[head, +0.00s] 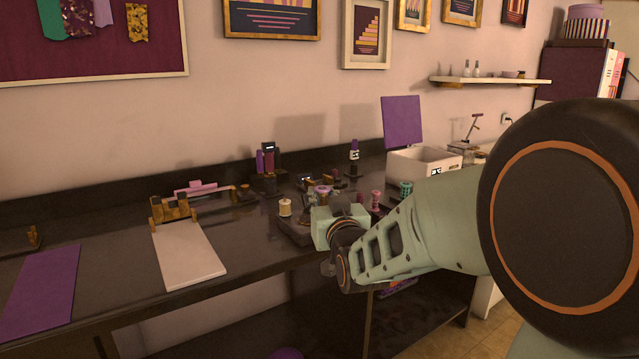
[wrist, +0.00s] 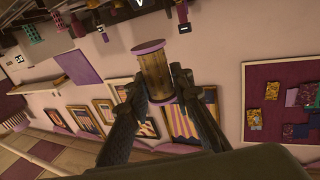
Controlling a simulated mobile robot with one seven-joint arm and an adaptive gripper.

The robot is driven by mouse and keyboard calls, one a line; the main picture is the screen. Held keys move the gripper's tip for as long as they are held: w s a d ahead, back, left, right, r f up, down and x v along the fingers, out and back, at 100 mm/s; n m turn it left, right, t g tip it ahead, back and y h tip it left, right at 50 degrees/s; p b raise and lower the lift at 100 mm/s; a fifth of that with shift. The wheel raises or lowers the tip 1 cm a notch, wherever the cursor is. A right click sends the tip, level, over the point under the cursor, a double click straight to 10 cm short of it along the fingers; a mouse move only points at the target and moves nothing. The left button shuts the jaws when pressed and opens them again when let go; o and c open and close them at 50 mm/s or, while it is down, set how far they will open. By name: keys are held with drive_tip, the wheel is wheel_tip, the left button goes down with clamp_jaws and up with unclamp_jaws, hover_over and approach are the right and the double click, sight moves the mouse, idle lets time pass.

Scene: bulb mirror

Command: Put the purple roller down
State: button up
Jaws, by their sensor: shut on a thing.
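The purple roller (wrist: 154,72) is a brass-coloured cylinder with purple end flanges. In the wrist view it sits between the two dark fingers of my gripper (wrist: 156,88), which is shut on it. Its near end is toward the camera, and the wall with pictures shows behind it. In the head view my arm's green wrist block hides most of my gripper, above the front part of the dark bench (head: 120,235). Whether the roller touches the bench cannot be told.
Several spools, including a cream one (head: 285,207), and small tools crowd the bench near my wrist. A white box (head: 424,163) stands behind, to the right. A white board (head: 188,255) and a purple mat (head: 42,290) lie left, with bare bench around them.

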drive_tip(key=s+d+f+m+h, duration=0.1)
drive_tip(key=s+d+f+h, duration=0.1)
drive_tip(key=d+f, duration=0.55)
drive_tip(key=s+d+f+m+h, duration=0.1)
drive_tip(key=s+d+f+h, duration=0.15)
drive_tip(key=d+f, duration=0.5)
wheel_tip(320, 180, up, 30)
drive_tip(key=a+p, duration=0.1)
drive_tip(key=p, duration=2.9)
drive_tip(key=shift+a+y+p, duration=0.15)
drive_tip(key=shift+y+p, duration=0.2)
drive_tip(key=shift+f, duration=0.15)
drive_tip(key=w+a+f+n+y+b, duration=0.1)
drive_tip(key=a+f+b, duration=0.3)
drive_tip(key=a+b, duration=0.4)
drive_tip(key=w+a+f+n+y+b, duration=0.1)
drive_tip(key=a+f+y+b, duration=0.3)
drive_tip(key=b, duration=1.8)
drive_tip(key=shift+w+a+f+n+b, duration=0.4)
drive_tip(key=shift+w+a+f, duration=0.4)
drive_tip(key=shift+a, duration=2)
